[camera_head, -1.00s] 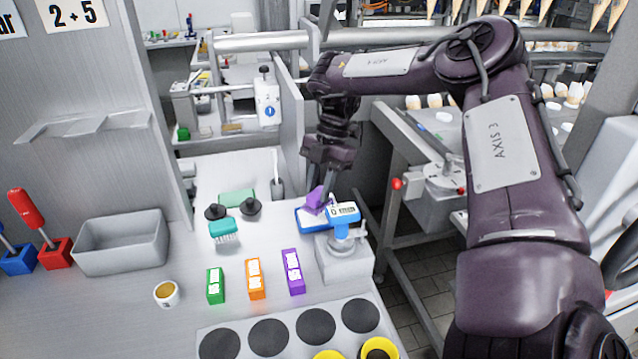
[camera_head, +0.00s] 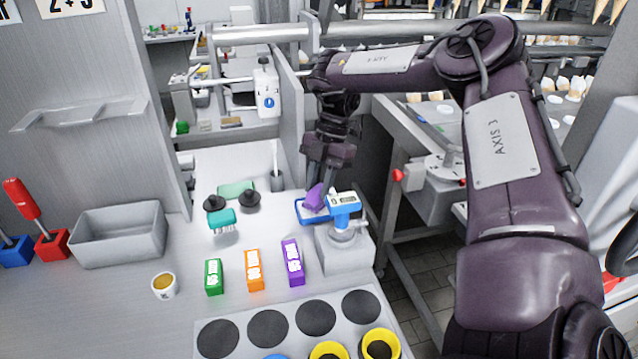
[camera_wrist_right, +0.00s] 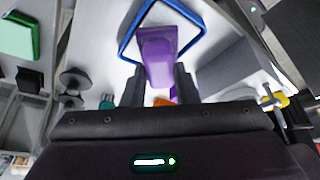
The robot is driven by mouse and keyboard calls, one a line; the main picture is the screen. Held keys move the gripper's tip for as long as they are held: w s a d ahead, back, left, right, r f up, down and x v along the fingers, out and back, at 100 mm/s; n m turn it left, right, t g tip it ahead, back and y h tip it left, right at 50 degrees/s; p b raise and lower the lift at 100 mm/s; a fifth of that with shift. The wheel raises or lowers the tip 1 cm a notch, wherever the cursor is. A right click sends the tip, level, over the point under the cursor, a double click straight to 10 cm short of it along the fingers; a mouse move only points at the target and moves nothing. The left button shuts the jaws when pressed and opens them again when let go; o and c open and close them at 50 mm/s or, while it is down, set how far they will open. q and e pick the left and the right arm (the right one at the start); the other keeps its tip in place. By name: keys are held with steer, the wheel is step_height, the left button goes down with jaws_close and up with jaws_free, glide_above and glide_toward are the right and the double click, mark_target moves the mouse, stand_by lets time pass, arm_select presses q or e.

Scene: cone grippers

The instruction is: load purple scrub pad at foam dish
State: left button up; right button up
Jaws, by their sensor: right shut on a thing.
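My right gripper (camera_head: 320,187) is shut on a purple scrub pad (camera_head: 314,198). The pad is at the blue-rimmed foam dish (camera_head: 301,217), tilted over its pale inside. I cannot tell whether it touches the bottom. In the right wrist view the pad (camera_wrist_right: 157,58) sits between the two fingers (camera_wrist_right: 157,85), in front of the dish's blue rim (camera_wrist_right: 192,14). A blue-and-white device hides part of the dish's right side in the head view. My left gripper is not in view.
The blue-and-white device (camera_head: 343,199) stands on a grey block (camera_head: 345,255) beside the dish. Green (camera_head: 214,277), orange (camera_head: 254,270) and purple (camera_head: 292,262) labelled blocks stand in front. A teal brush (camera_head: 221,219) and a grey bin (camera_head: 119,235) are to the left.

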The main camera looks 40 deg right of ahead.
mark_target(319, 188)
steer(key=shift+f+b, duration=0.35)
steer(key=shift+f, duration=0.2)
stand_by(1.1)
steer(key=shift+r, duration=0.1)
steer(key=shift+r+p, duration=2.85)
steer(key=shift+r, duration=0.6)
